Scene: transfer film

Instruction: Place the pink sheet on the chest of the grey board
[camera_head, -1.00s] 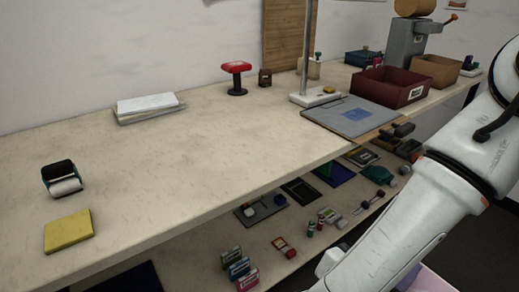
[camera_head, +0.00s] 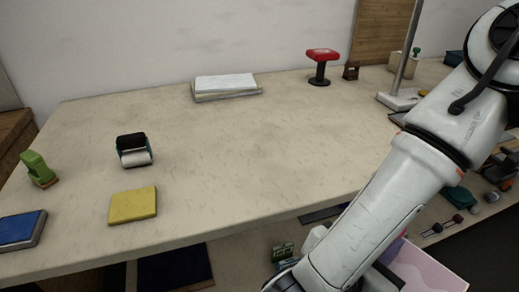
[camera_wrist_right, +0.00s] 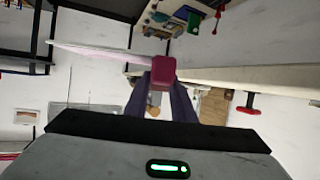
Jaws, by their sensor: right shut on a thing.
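The pink sheet (camera_head: 428,268) shows at the bottom right of the head view, below the table's edge and partly behind my right arm. In the right wrist view it is a thin, pale pink sheet (camera_wrist_right: 105,52) seen nearly edge-on, with a magenta block (camera_wrist_right: 163,69) at its end. My right gripper (camera_wrist_right: 160,82) is shut on that block, so it holds the sheet. The grey board is almost wholly hidden behind my right arm in the head view; only a dark corner, probably its own, shows beside the arm. My left gripper is not in view.
On the table stand a yellow pad (camera_head: 133,205), a roller (camera_head: 134,151), a green stamp (camera_head: 38,168), a blue pad (camera_head: 20,230), a paper stack (camera_head: 226,86) and a red-topped stand (camera_head: 321,66). A post on a white base (camera_head: 399,99) stands at right. The table's middle is clear.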

